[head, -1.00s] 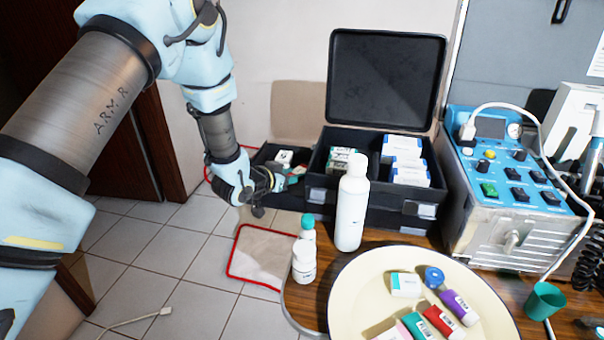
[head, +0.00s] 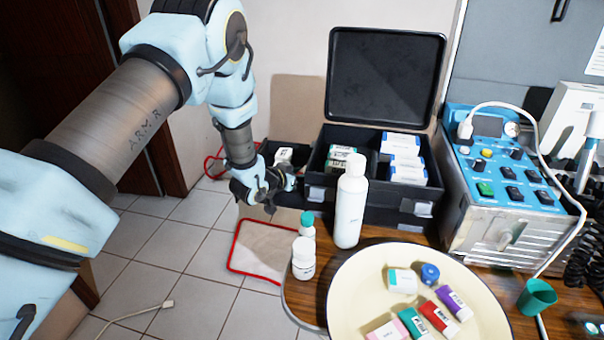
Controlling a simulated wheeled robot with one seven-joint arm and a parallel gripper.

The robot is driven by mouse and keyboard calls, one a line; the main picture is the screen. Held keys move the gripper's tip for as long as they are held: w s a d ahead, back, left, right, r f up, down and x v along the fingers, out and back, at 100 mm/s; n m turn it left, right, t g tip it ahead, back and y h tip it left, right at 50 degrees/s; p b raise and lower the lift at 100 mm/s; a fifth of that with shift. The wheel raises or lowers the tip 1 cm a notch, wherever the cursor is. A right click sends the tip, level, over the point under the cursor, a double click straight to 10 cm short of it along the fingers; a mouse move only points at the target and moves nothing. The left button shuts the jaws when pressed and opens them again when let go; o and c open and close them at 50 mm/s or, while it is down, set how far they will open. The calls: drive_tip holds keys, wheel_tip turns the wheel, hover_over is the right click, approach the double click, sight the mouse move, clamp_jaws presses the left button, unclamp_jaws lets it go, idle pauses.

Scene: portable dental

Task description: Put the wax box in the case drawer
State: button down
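The black case (head: 322,180) stands open on the table, lid up. Its drawer (head: 268,150) sticks out at the left side, with a small white box (head: 284,155) showing inside. My gripper (head: 284,183) is at the front edge of this drawer, pointing right. Its fingers are dark, small and partly merged with the drawer, so I cannot tell if they are open or hold anything. No label reads clearly as wax, so I cannot tell which box is the wax box.
A cream tray (head: 345,290) holds several small boxes and a blue-lidded jar (head: 429,274). A blue control unit (head: 505,190) stands at right.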

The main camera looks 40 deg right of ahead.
drive_tip(key=shift+s+f+b, duration=0.1)
drive_tip(key=shift+f+b, duration=0.3)
drive_tip(key=shift+f, duration=0.1)
